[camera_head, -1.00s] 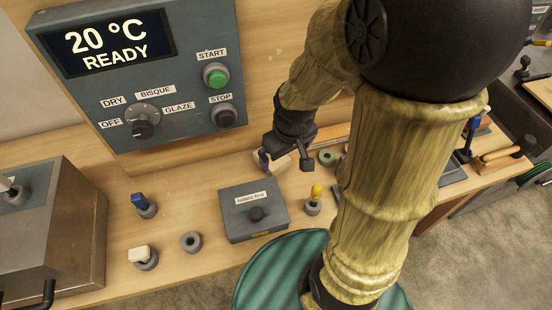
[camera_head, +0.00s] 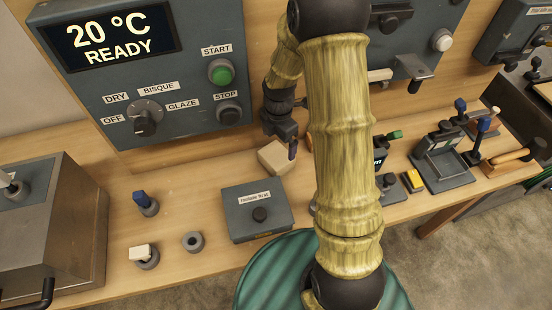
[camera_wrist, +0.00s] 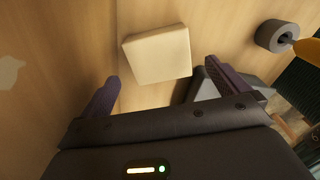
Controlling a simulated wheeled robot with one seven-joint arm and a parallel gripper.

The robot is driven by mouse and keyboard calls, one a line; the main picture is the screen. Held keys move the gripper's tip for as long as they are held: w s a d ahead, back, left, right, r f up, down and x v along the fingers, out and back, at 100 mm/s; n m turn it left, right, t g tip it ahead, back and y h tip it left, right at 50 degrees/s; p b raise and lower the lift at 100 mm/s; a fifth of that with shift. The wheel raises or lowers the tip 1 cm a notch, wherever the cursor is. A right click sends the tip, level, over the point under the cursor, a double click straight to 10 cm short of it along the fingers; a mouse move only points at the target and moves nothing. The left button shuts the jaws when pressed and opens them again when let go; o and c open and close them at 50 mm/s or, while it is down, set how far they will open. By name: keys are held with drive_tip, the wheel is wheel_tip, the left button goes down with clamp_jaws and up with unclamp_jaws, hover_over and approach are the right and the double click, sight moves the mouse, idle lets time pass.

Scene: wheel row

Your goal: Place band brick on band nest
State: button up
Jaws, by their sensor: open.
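A cream block (camera_head: 276,157), the only loose brick I see near my gripper, lies on the wooden bench behind the dark box. In the wrist view the block (camera_wrist: 157,55) shows ahead of the gap between my fingers, with clear space on both sides. My gripper (camera_wrist: 161,72) is open and empty. In the head view one dark finger shows beside the block's right edge; the other is hard to make out. I cannot tell which thing is the band nest. An empty grey ring (camera_head: 192,241) stands left of the dark box.
A blue-topped peg (camera_head: 143,203) and a white piece (camera_head: 139,251) sit in grey rings to the left. A control panel (camera_head: 150,95) rises behind. A yellow block (camera_head: 414,180) lies right of my arm.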

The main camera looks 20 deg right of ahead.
sight(277, 154)
drive_tip(key=shift+f, duration=0.1)
drive_tip(key=shift+f, duration=1.05)
drive_tip(key=shift+f, duration=0.1)
drive_tip(key=shift+w+a+f+p, duration=0.1)
drive_tip(key=shift+f+p, duration=0.2)
drive_tip(key=shift+f, duration=0.95)
drive_tip(key=shift+a+f+p, duration=0.1)
drive_tip(key=shift+f+p, duration=0.15)
drive_tip(key=shift+f, duration=1)
drive_tip(key=c, duration=1)
drive_tip(key=shift+r, duration=0.1)
